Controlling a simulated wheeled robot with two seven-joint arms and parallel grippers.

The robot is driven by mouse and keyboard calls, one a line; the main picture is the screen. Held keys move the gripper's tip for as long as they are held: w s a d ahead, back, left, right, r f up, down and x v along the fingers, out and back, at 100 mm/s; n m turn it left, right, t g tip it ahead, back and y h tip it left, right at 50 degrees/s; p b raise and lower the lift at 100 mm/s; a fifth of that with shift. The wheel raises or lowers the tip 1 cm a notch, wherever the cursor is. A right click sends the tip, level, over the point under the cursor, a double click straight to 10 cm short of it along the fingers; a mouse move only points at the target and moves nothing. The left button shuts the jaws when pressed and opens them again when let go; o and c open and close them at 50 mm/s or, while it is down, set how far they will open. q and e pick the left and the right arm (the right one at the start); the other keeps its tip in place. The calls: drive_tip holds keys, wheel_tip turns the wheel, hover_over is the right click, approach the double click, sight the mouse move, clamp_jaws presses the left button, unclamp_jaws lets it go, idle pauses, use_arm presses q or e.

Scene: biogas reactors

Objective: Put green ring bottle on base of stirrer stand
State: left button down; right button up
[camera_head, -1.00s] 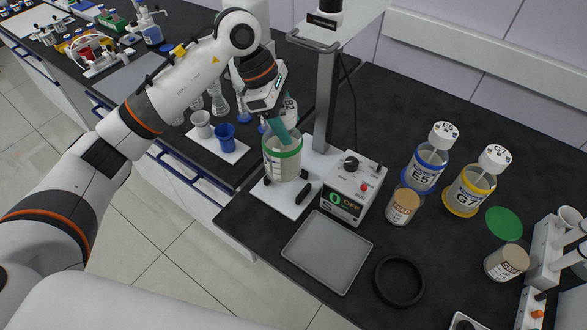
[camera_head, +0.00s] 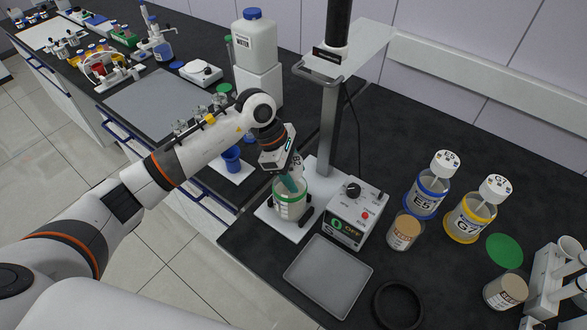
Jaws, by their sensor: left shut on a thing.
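The green ring bottle (camera_head: 290,208) is a clear vessel with a green band near its top. It stands upright over the white base (camera_head: 314,196) of the stirrer stand, between two dark pads. I cannot tell whether its bottom touches the base. My left gripper (camera_head: 293,184) reaches down from the upper left and is shut on the bottle near its top, hiding part of it. A white part marked B2 shows just behind the gripper. The stand's grey column (camera_head: 329,125) rises behind the bottle. My right gripper is not in view.
The control box (camera_head: 355,212) with a knob and display stands right of the bottle. A grey tray (camera_head: 328,276) and a black ring (camera_head: 397,305) lie in front. Bottles E5 (camera_head: 427,190) and G7 (camera_head: 470,215) stand to the right. A blue cup (camera_head: 232,160) is to the left.

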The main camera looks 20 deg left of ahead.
use_arm(q)
drive_tip(key=shift+f, duration=0.15)
drive_tip(key=c, duration=0.8)
unclamp_jaws()
drive_tip(key=shift+o, duration=1.2)
drive_tip(key=shift+a+r+b, duration=0.2)
drive_tip(key=shift+r+b, duration=0.15)
drive_tip(key=shift+r, duration=0.15)
drive_tip(key=b+v, duration=0.3)
drive_tip(key=v, duration=0.8)
